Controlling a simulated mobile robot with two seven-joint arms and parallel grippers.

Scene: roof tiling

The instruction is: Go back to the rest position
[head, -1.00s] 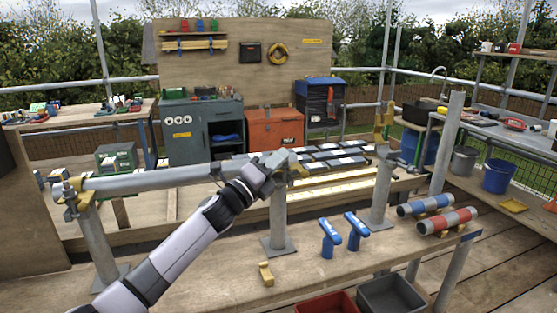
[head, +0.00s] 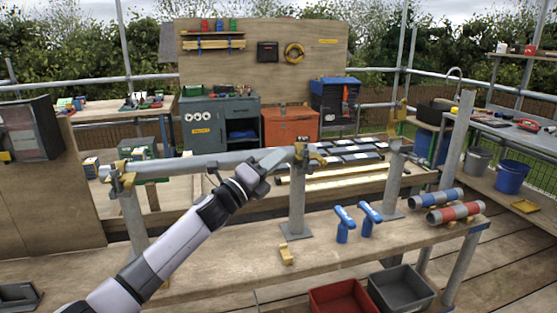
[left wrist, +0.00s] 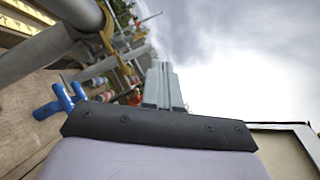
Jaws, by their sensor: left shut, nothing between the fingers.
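My left arm comes in from the lower left in the head view. Its gripper (head: 284,156) is shut and empty, in front of the near end of the brass clamp on the middle post. In the left wrist view the closed fingers (left wrist: 163,82) stand together against the sky. A grey tube (head: 190,164) lies level between the left post's brass clamp (head: 122,178) and the middle post's clamp (head: 312,155). I cannot tell whether the gripper touches the tube or clamp. My right gripper is in neither view.
A red bin (head: 342,297) and a grey bin (head: 402,288) sit in front.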

